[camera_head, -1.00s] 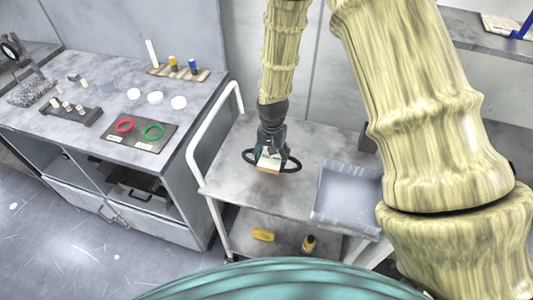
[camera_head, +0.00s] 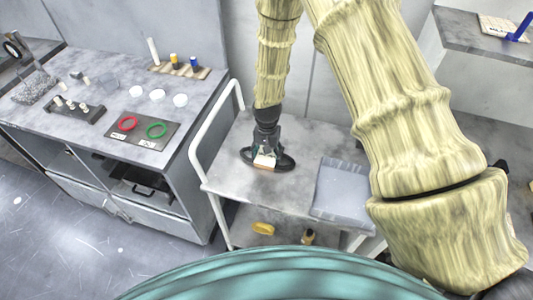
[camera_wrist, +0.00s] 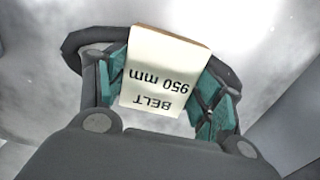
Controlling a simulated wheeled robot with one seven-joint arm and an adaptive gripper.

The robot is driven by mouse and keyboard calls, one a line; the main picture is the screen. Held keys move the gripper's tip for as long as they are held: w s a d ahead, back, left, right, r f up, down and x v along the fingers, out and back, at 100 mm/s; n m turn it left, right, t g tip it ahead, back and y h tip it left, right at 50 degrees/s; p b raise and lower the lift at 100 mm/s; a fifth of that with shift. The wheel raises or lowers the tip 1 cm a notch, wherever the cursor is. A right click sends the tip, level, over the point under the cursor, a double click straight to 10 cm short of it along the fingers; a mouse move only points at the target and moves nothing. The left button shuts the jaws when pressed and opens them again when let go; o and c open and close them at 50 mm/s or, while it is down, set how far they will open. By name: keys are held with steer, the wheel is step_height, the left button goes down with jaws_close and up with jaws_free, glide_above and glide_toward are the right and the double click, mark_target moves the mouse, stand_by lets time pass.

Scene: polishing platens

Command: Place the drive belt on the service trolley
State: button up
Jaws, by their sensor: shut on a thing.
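The drive belt (camera_head: 287,161) is a black loop with a cream tag, which reads "BELT 950 mm" in the wrist view (camera_wrist: 163,75). My gripper (camera_head: 265,158) points down over the service trolley (camera_head: 235,180) and is shut on the belt at its tag. In the wrist view the teal finger pads (camera_wrist: 215,112) press on either side of the tag, and the black loop (camera_wrist: 85,40) shows behind it. The belt is at or just above the trolley's top shelf; I cannot tell whether it touches.
A grey tray (camera_head: 342,188) lies on the right of the trolley top. The white handle rail (camera_head: 203,130) edges its left. A bench (camera_head: 60,130) at left holds a mat with red (camera_head: 127,123) and green rings (camera_head: 156,129). The lower shelf holds a yellow item (camera_head: 263,228) and a small bottle (camera_head: 308,237).

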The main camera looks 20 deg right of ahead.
steer(key=shift+f, duration=0.1)
steer(key=o, duration=1.2)
steer(key=shift+c, duration=0.2)
step_height(320, 180, up, 12)
steer(key=b, duration=0.4)
